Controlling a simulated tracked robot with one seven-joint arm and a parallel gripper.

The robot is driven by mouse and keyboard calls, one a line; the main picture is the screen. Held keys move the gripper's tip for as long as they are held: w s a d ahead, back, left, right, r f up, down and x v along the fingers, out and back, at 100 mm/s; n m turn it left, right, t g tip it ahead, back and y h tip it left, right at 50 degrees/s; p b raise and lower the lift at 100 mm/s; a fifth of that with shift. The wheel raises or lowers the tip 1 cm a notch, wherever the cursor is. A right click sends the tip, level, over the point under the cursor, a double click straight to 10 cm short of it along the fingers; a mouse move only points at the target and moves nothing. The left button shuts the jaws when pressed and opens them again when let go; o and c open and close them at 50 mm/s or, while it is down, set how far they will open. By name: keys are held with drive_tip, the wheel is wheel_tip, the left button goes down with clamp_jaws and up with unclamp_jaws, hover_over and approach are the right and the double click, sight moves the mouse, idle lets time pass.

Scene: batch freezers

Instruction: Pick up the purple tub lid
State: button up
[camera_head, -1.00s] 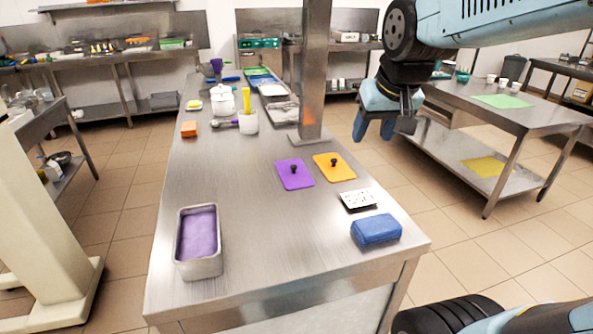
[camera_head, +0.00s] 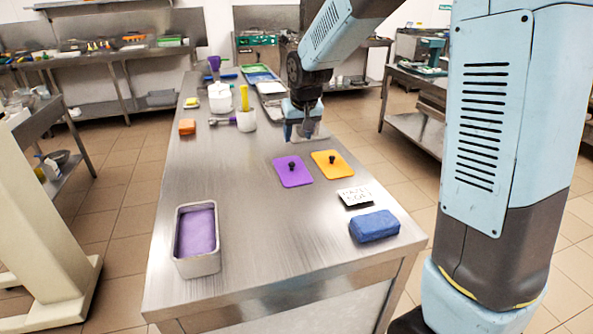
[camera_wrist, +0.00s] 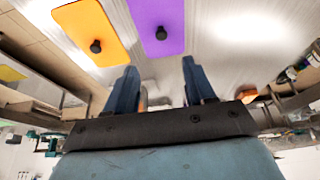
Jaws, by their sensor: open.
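The purple tub lid (camera_head: 293,172) lies flat on the steel table, with a small black knob on top. It also shows in the wrist view (camera_wrist: 157,18), at the top, beyond my fingertips. My gripper (camera_head: 302,134) is open and empty, above the table and behind the lid in the head view. Its two blue fingers (camera_wrist: 156,85) show apart in the wrist view. The gripper does not touch the lid.
A yellow lid (camera_head: 333,165) with a black knob lies close to the right of the purple one. A small label sign (camera_head: 355,196), a blue sponge-like block (camera_head: 374,226) and a metal tub with purple contents (camera_head: 197,230) stand nearer. The table's middle left is clear.

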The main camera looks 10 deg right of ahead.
hover_over(292, 162)
drive_tip(key=s, duration=0.3)
drive_tip(key=f, duration=0.7)
drive_tip(key=shift+d+f, duration=0.35)
drive_tip(key=shift+f, duration=0.05)
drive_tip(key=shift+x, duration=2.65)
drive_tip(key=shift+w+a+r, duration=0.1)
drive_tip(key=shift+w+r, duration=0.05)
drive_tip(key=shift+c, duration=0.2)
clamp_jaws()
